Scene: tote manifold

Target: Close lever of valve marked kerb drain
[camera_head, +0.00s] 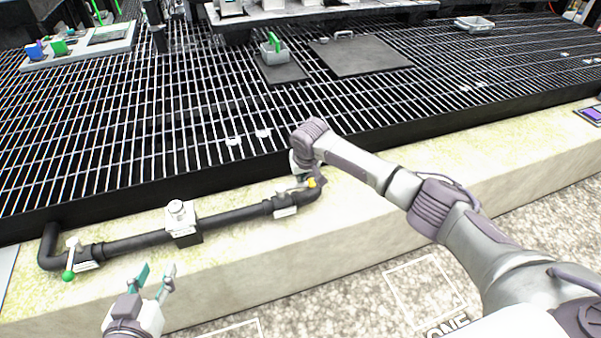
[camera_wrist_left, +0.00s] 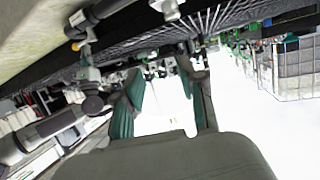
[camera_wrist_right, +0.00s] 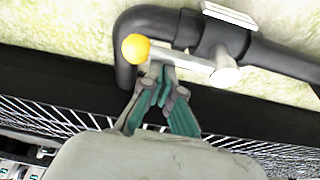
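A black pipe (camera_head: 140,241) lies on the pale ledge with a valve near each end. The right valve's white lever (camera_wrist_right: 188,60) ends in a yellow knob (camera_wrist_right: 135,48), which also shows in the head view (camera_head: 312,183); this lever lies roughly along the pipe. The left valve's lever crosses the pipe and has a green knob (camera_head: 68,276). Both white tags, left (camera_head: 87,266) and right (camera_head: 286,211), are unreadable here. My right gripper (camera_wrist_right: 160,75) has its fingers together at the yellow-knobbed lever; whether it is gripped is unclear. My left gripper (camera_head: 157,277) is open and empty before the ledge.
A white-topped fitting (camera_head: 181,217) stands mid-pipe. A black grating (camera_head: 200,110) with a raised dark edge lies behind the ledge (camera_head: 420,195). A grey bin (camera_head: 273,52) and flat dark plates are farther back. The ledge to the right is mostly clear.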

